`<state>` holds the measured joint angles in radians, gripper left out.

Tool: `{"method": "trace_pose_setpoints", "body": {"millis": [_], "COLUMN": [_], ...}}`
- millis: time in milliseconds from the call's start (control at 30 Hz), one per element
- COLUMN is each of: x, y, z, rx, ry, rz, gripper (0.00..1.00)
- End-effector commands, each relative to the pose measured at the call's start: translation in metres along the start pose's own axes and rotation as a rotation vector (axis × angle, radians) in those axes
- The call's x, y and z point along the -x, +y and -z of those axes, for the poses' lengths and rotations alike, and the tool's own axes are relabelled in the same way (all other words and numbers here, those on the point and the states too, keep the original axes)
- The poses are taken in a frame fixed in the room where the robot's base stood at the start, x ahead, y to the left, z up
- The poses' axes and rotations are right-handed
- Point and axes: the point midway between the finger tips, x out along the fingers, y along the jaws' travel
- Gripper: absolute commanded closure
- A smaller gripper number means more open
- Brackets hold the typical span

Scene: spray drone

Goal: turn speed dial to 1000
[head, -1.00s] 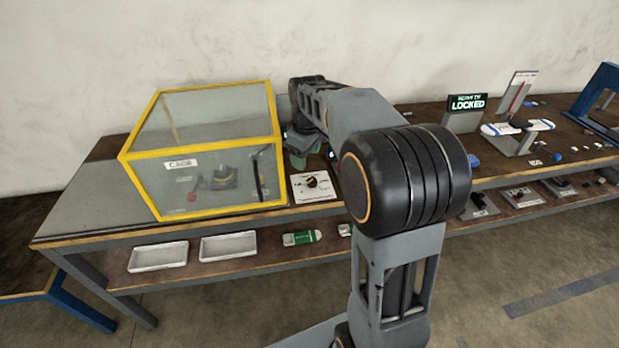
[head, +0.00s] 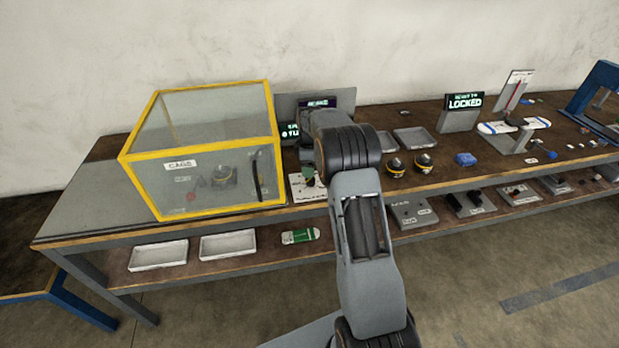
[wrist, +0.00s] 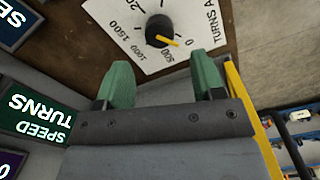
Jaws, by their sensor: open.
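The speed dial (wrist: 159,28) is a black round knob with a yellow pointer on a white printed plate (wrist: 185,18). In the wrist view the pointer is between the 500 and 0 marks; the 1000 mark lies on the other side of 500. In the head view the plate (head: 296,188) is right of the yellow-framed cage, and my gripper partly covers it. My gripper (wrist: 162,62) has green fingers, open and empty. In the wrist view the knob appears beyond the fingertips, not between them. Its green fingers also show in the head view (head: 308,175).
The yellow-framed clear cage (head: 205,190) stands close left of the dial. A SPEED TURNS sign (wrist: 35,122) and other displays stand beside my gripper. Two black-and-yellow knobs (head: 424,163) and grey trays (head: 416,141) are to the right. A lower shelf holds white trays (head: 158,257).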

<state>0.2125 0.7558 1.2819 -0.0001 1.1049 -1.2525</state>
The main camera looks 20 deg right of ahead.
Motion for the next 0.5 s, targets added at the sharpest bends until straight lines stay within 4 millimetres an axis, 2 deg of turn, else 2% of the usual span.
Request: {"method": "trace_pose_setpoints", "body": {"millis": [200,500], "x": [-0.035,-0.058], "y": [-0.001,0.0], "z": [0.0,0.0], "rx": [-0.001,-0.001], "ry": [-0.001,0.0], "rz": [0.002,-0.001], "gripper": [0.38,0.38]}}
